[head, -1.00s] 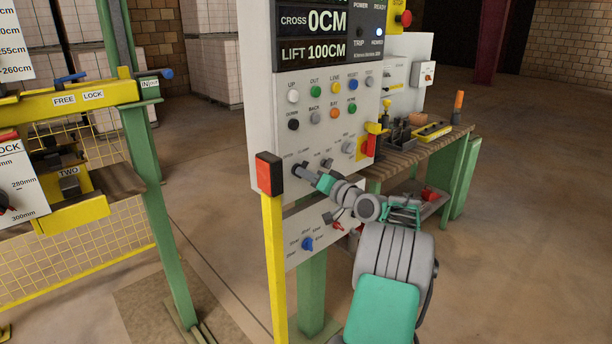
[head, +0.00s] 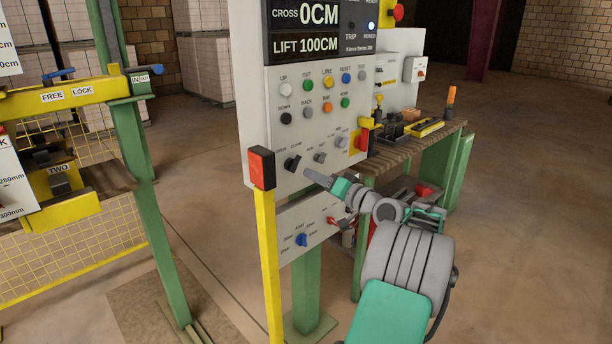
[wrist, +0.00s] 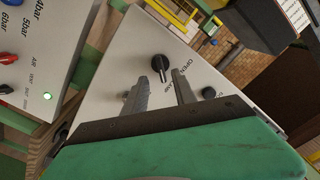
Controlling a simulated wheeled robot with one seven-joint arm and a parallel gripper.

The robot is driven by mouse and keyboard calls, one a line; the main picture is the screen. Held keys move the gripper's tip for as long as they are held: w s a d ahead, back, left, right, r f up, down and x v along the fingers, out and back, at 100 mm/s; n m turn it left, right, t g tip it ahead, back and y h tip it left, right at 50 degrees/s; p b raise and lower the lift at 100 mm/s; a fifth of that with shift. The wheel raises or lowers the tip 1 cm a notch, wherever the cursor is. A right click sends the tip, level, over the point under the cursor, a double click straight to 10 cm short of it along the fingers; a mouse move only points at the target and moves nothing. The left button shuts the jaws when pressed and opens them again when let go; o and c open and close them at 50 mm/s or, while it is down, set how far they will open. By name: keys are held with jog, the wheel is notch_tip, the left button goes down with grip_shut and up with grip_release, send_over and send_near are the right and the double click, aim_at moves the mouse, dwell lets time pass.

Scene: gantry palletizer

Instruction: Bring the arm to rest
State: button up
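My gripper (head: 310,175) hangs in front of the grey control panel (head: 262,140), just right of and below the black OPEN/CLAMP knob (head: 293,163). In the wrist view, the two fingers of my gripper (wrist: 161,75) stand apart with nothing between them. The same knob (wrist: 161,65) shows beyond the fingertips, clear of them, its handle pointing down in that picture. My arm (head: 410,255) is bent and reaches from the lower right toward the panel.
A yellow post with a red-and-black box (head: 262,168) stands left of my gripper. A lower panel with a blue knob (head: 302,240) is below. A wooden bench (head: 400,155) with tools stands behind my arm. Open floor (head: 530,220) lies at right.

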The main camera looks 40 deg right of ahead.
jog(key=shift+s, duration=0.25)
